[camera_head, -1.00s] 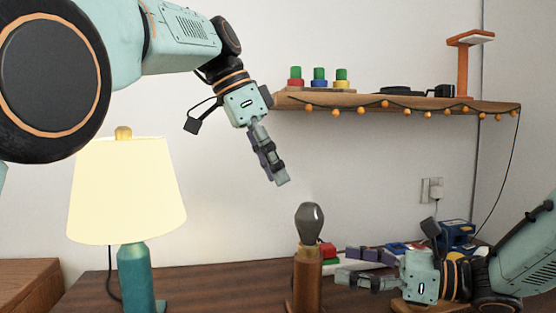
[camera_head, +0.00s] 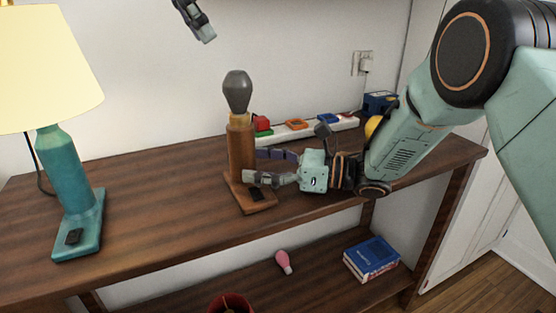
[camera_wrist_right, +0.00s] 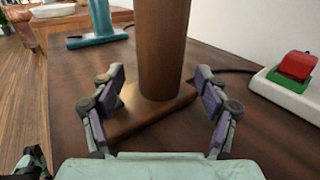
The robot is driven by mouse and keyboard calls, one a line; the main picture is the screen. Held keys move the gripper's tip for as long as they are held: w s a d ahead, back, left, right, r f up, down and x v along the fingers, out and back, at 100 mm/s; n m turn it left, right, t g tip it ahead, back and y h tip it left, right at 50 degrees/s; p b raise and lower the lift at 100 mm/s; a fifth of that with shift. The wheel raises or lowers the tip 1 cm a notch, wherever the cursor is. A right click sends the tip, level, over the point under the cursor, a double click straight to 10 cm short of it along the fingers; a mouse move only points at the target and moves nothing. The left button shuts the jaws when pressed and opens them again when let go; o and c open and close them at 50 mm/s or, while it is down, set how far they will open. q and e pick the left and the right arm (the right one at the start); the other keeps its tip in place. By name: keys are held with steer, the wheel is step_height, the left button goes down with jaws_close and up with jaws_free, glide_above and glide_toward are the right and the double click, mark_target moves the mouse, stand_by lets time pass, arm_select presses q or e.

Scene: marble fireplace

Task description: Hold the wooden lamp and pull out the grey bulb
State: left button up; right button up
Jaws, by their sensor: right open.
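The wooden lamp (camera_head: 241,150) stands upright on the table, with a brown cylindrical post on a flat base. The grey bulb (camera_head: 237,92) sits in its top. My right gripper (camera_head: 258,166) is open at the post's lower part, coming from the right, one finger towards the back and one towards the front. In the right wrist view the post (camera_wrist_right: 163,45) stands between the open fingers (camera_wrist_right: 160,76), with gaps at both sides. My left gripper (camera_head: 203,30) hangs high above and left of the bulb, apart from it; only its finger end shows, and its opening is unclear.
A teal lamp (camera_head: 66,175) with a cream shade stands at the left. A white strip (camera_head: 310,130) with coloured blocks lies behind the wooden lamp. A lower shelf holds a pink bulb (camera_head: 284,262) and blue books (camera_head: 371,259). The tabletop between the lamps is clear.

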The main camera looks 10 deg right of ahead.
mark_target(246, 162)
steer(key=shift+x, duration=1.45)
jaws_close()
stand_by(0.4)
